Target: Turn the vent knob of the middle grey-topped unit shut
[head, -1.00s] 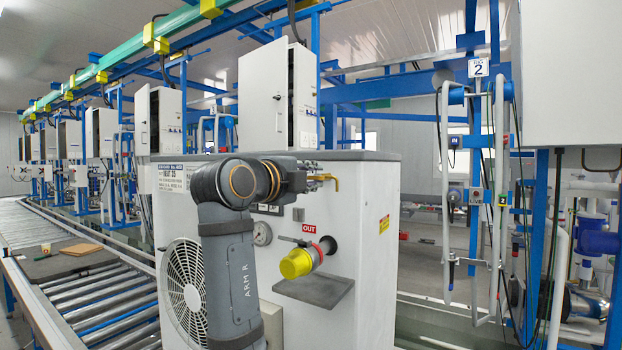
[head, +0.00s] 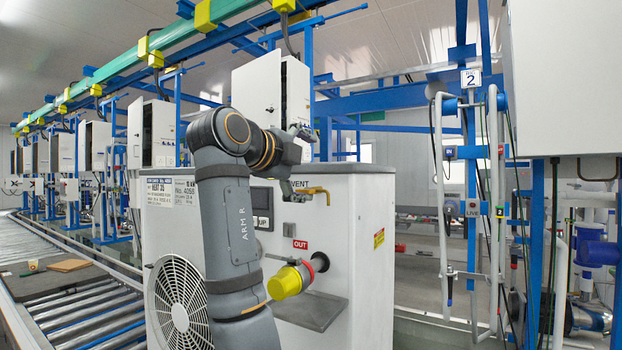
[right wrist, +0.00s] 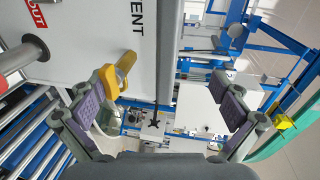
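The white unit (head: 365,255) with a greyish top stands in front of me in the head view. Its yellow vent knob (head: 314,191), a bent lever, sits high on the front face below the word VENT. My right gripper (head: 301,161) is at this upper edge, fingers spread, one finger beside the knob. In the right wrist view the gripper (right wrist: 165,78) is open and empty. The knob (right wrist: 120,75) is close to the left finger there; I cannot tell whether they touch. The right finger is apart from it. My left gripper is out of view.
Below the knob, a yellow-capped OUT port (head: 290,281) sticks out above a grey shelf (head: 318,312). A roller conveyor (head: 85,312) runs along the left. A blue and white pipe frame (head: 470,200) stands at the right. A white cabinet (head: 262,100) is behind the unit.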

